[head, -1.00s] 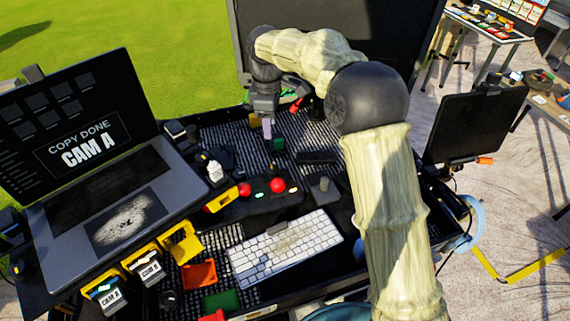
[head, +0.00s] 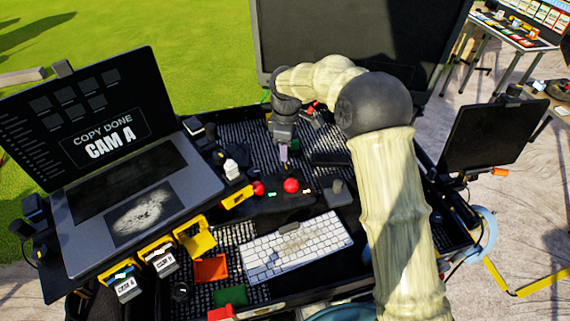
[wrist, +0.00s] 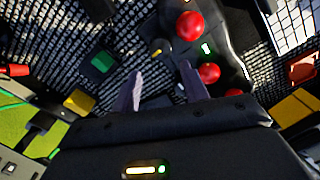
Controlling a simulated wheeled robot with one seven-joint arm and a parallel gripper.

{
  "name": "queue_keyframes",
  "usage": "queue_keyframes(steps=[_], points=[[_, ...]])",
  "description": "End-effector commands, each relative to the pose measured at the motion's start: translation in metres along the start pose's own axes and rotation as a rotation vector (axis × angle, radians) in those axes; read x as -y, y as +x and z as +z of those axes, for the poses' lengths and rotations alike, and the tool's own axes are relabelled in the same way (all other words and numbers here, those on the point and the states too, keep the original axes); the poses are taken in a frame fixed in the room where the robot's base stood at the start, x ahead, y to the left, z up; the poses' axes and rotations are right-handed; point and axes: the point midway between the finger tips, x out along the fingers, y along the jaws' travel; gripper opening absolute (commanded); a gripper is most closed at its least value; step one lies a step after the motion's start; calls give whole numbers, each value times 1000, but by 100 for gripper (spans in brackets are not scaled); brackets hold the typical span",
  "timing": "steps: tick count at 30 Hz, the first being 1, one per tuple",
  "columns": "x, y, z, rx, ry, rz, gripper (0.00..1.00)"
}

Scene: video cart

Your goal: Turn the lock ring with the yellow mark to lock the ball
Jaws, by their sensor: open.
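A dark panel (head: 285,205) in the middle of the cart carries two red balls, a left one (head: 258,188) and a right one (head: 291,185). In the wrist view the red balls show as an upper one (wrist: 190,25) and a lower one (wrist: 208,73). A small dark round part with a yellow mark (wrist: 157,51) shows beside the panel edge, ahead of my fingertips; I cannot tell whether it is the lock ring. My gripper (wrist: 162,80) is open and empty, its fingers apart. In the head view my gripper (head: 283,154) hangs just behind the right ball.
A white keyboard (head: 297,246) lies in front of the panel. A laptop (head: 130,190) stands at the left, with yellow holders (head: 195,238) near it. A green block (wrist: 103,62) and a yellow block (wrist: 80,102) lie near my gripper. A large dark screen stands behind.

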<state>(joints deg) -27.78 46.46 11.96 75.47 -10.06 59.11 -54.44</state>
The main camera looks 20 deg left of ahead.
Motion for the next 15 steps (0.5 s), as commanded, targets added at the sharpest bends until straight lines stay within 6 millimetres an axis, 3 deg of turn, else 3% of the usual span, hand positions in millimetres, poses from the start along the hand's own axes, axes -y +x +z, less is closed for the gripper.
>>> queue_keyframes(steps=[9, 15], points=[[0, 55, 2, 3, 3, -4, 45], [1, 82, -1, 2, -2, -2, 45]])
